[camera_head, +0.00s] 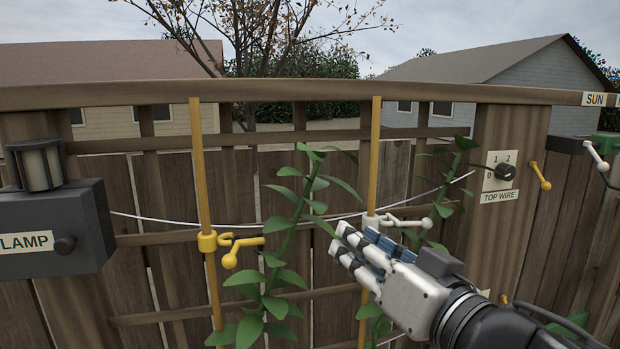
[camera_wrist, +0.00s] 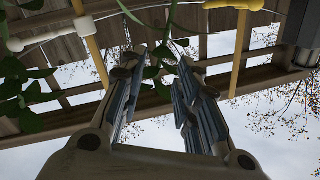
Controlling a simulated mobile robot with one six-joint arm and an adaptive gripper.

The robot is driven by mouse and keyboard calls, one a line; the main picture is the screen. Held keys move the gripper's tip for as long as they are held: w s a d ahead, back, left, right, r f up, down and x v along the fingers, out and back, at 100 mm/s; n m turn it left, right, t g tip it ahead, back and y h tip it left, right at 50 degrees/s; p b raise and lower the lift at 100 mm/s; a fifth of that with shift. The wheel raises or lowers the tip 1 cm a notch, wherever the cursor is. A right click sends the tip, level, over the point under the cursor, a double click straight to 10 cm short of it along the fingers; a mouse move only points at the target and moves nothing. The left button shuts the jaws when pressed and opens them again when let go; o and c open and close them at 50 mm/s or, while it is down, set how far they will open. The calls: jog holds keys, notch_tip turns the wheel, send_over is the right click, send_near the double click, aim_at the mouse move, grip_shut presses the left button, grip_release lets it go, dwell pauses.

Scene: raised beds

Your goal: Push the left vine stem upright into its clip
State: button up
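The left vine (camera_head: 288,240) is green and leafy. Its stem leans up and to the right, away from the left yellow stake (camera_head: 201,170). A yellow clip (camera_head: 207,242) with an open hook and a lever (camera_head: 232,258) sits on that stake, left of the stem and apart from it. My gripper (camera_head: 345,243) is open and empty, just right of the left vine, fingers pointing left. In the wrist view, vine leaves (camera_wrist: 152,72) show between and beyond the spread fingertips (camera_wrist: 158,68). The yellow clip shows at the upper right there (camera_wrist: 235,5). Contact with the stem cannot be told.
A right yellow stake (camera_head: 374,150) with a white clip (camera_head: 372,222) stands close behind my gripper. A right vine (camera_head: 440,200) leans beyond it. A thin wire (camera_head: 150,219) crosses the fence. A LAMP box (camera_head: 55,225) is at left, a TOP WIRE switch (camera_head: 500,172) at right.

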aim_at(302, 207)
jog(key=x, duration=0.5)
jog(key=b+x, duration=0.1)
jog(key=x, duration=0.5)
jog(key=a+b+x, duration=0.1)
jog(key=x, duration=0.5)
jog(key=shift+a+r, duration=0.1)
grip_shut()
